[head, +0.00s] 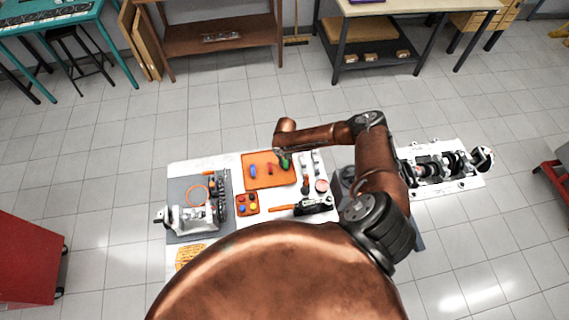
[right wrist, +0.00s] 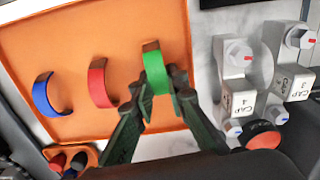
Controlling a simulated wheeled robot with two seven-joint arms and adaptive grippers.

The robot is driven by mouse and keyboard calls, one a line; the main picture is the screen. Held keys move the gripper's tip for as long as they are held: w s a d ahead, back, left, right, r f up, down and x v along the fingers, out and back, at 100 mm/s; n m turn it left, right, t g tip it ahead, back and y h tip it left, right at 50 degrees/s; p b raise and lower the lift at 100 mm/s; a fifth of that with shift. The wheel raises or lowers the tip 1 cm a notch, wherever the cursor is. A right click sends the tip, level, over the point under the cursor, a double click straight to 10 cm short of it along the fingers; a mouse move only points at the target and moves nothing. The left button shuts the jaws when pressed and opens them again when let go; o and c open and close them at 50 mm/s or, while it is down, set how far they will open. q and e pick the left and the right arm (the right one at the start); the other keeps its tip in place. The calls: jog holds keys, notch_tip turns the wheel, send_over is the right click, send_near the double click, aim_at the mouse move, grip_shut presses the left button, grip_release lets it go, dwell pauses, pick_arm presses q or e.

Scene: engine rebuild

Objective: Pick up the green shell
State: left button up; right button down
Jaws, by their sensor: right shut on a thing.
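The green shell (right wrist: 155,70) is a curved half-ring strip at the right side of the orange tray (right wrist: 80,25). In the right wrist view my right gripper (right wrist: 160,85) is shut on it, with a fingertip on each side. In the head view the green shell (head: 285,161) shows small under my right gripper (head: 283,155) at the tray's right edge. I cannot tell whether the shell is clear of the tray. My left gripper does not show.
A red shell (right wrist: 100,83) and a blue shell (right wrist: 46,95) lie on the tray to the left. White bearing caps (right wrist: 238,102) stand to the right. An orange holder with coloured pieces (head: 247,204) and an engine part (head: 195,217) are on the table.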

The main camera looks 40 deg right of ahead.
aim_at(285, 163)
notch_tip(285, 163, up, 10)
jog(key=b, duration=0.1)
dwell(0.5)
